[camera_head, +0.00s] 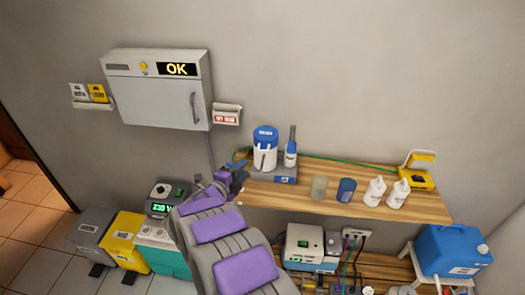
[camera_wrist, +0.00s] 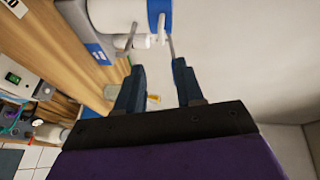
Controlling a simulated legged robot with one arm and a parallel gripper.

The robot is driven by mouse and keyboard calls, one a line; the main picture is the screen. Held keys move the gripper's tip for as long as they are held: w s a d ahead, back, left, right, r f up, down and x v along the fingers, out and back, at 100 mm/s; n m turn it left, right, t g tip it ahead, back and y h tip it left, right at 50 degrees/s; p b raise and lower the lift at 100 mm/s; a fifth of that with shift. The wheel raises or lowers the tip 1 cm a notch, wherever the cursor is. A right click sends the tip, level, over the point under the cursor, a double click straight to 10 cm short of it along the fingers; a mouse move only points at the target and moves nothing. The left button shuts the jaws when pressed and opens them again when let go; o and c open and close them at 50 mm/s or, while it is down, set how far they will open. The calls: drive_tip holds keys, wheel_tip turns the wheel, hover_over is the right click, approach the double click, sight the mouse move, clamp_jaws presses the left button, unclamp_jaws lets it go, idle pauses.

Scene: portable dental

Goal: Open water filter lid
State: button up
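The water filter appears to be the white cylinder with a blue lid (camera_head: 265,132) on a grey block with a blue label on the wooden shelf. In the wrist view its white body (camera_wrist: 108,14) and blue lid (camera_wrist: 160,10) show sideways at the top edge, partly cut off. The lid looks closed. My gripper (camera_head: 241,167) is left of the filter in the head view. In the wrist view my gripper (camera_wrist: 154,66) has two dark fingers apart, with nothing visible held between them. The fingertips point toward the filter; whether they touch it is unclear.
A blue and white bottle (camera_head: 291,150) stands right of the filter. A grey cup (camera_head: 319,188), a blue cup (camera_head: 346,190) and two white bottles (camera_head: 375,191) are further right on the shelf (camera_head: 285,194). A white cabinet (camera_head: 160,90) hangs on the wall at left.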

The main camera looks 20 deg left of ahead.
approach(265, 151)
drive_tip(key=a+x, duration=0.1)
drive_tip(key=x, duration=0.8)
drive_tip(key=shift+w+d+f, duration=0.2)
drive_tip(key=shift+f, duration=0.1)
drive_tip(key=shift+w+d, duration=0.2)
drive_tip(key=shift+w, duration=0.25)
drive_tip(key=shift+w+d, duration=0.15)
drive_tip(key=shift+d, duration=0.1)
drive_tip(key=shift+a, duration=0.25)
drive_tip(key=c, duration=0.4)
drive_tip(key=shift+c, duration=1.4)
drive_tip(key=shift+d, duration=0.1)
clamp_jaws()
drive_tip(key=shift+f, duration=0.1)
